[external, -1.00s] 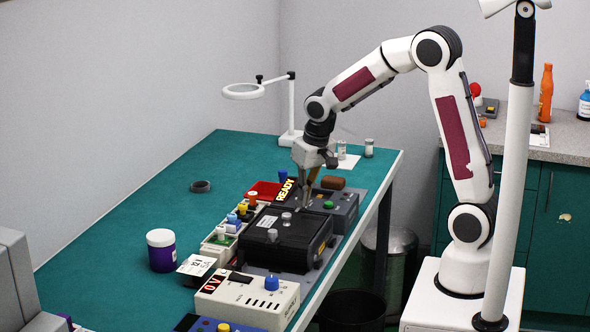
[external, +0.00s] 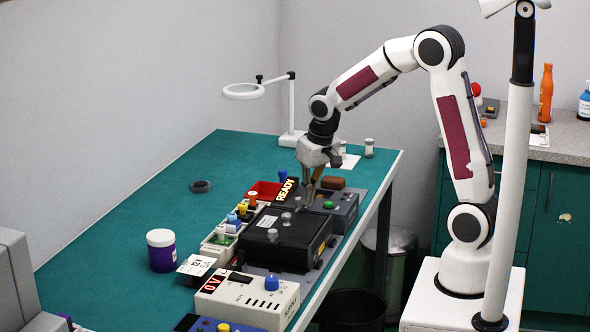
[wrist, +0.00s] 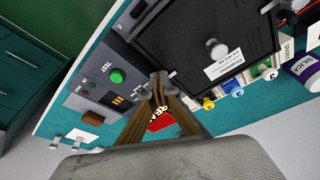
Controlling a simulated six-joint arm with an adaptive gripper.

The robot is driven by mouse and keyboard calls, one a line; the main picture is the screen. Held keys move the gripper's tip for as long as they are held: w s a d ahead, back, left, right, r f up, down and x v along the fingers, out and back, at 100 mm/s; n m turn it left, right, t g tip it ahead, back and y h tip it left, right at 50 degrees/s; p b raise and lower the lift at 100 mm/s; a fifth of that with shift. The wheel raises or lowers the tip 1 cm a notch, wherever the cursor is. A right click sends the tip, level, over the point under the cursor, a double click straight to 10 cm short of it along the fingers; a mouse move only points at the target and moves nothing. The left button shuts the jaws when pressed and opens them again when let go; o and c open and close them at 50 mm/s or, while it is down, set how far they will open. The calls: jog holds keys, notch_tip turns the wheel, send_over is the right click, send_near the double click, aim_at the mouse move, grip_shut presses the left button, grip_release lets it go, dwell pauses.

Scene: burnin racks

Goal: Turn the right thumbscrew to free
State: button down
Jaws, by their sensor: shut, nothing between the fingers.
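A black box (external: 295,246) with a flat lid sits near the front edge of the bench. A silver knob (external: 286,219) stands mid-lid and also shows in the wrist view (wrist: 216,48). In the wrist view my fingertips (wrist: 157,82) are beside the box's edge; contact with the screw cannot be told.
A grey panel with a green button (wrist: 117,76) adjoins the box. Coloured connectors (external: 242,208) line the left side. A white OV unit (external: 247,299) is in front.

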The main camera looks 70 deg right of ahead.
jog(key=shift+s+d, duration=0.1)
jog(key=shift+d, duration=0.25)
dwell(0.6)
jog(key=shift+s, duration=0.4)
jog(key=shift+a, duration=0.1)
jog(key=shift+w+d+v, duration=0.1)
jog(key=shift+w+v, duration=0.1)
jog(key=shift+v, duration=0.75)
jog(key=shift+w+d+v, duration=0.15)
jog(key=shift+w+v, duration=0.05)
jog(key=shift+v, duration=0.8)
jog(key=shift+w+d+v, duration=0.1)
jog(key=shift+w+v, duration=0.1)
jog(key=shift+v, duration=0.75)
jog(key=shift+r, duration=0.2)
jog(key=shift+w+a+r, duration=0.5)
jog(key=shift+w+a, duration=0.35)
jog(key=shift+f, duration=0.2)
jog(key=shift+s+a+x, duration=0.15)
jog(key=shift+s+x, duration=0.05)
jog(key=shift+x, duration=0.85)
jog(key=shift+s+a+x, duration=0.1)
jog(key=shift+s+x, duration=0.15)
jog(key=shift+x, duration=0.85)
jog(key=shift+s+a+x, duration=0.15)
jog(key=shift+s+x, duration=0.05)
jog(key=shift+x, duration=0.85)
